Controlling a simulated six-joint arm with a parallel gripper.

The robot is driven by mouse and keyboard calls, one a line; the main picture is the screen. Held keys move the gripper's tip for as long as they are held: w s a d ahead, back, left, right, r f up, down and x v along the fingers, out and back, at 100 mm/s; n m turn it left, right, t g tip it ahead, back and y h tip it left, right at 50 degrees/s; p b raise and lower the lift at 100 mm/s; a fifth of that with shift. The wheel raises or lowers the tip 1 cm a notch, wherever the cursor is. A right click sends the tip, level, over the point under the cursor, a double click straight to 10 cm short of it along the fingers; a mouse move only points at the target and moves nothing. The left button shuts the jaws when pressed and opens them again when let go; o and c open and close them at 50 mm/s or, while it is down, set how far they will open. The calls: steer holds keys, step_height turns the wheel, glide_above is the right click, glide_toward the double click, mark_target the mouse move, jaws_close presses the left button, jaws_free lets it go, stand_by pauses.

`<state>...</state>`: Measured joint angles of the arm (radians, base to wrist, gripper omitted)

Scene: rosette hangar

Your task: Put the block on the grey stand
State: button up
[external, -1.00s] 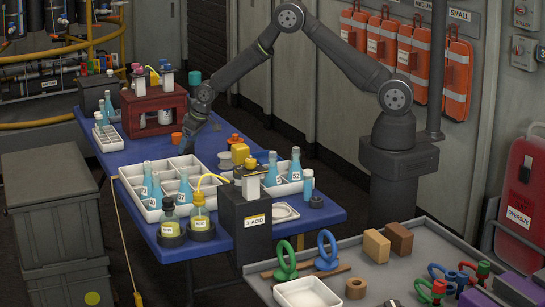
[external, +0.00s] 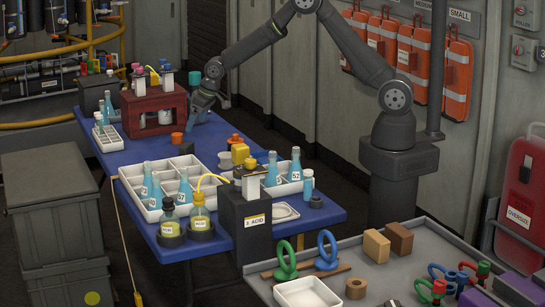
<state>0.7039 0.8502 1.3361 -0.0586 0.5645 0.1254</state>
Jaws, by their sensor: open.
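A small yellow block (external: 240,153) is upright behind the black acid box, on the blue table. A pale grey round piece (external: 225,160) shows beside and partly below it; I cannot tell whether this is the grey stand or whether the block rests on it. My gripper (external: 203,105) is open and appears empty, above the far part of the table, right of the dark red rack and well behind and left of the yellow block. Its fingertips are small and hard to make out. A tan block (external: 376,246) and a brown block (external: 398,237) lie on the grey front table.
The dark red rack (external: 150,100) stands close left of my gripper. An orange cap (external: 177,137) and an orange-red piece (external: 235,138) sit nearby. A white divided tray (external: 130,182) holds blue bottles. The black acid box (external: 243,222) stands in front.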

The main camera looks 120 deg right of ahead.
glide_toward(186, 144)
steer(key=x, duration=1)
steer(key=shift+a+f, duration=0.1)
steer(key=c, duration=1.2)
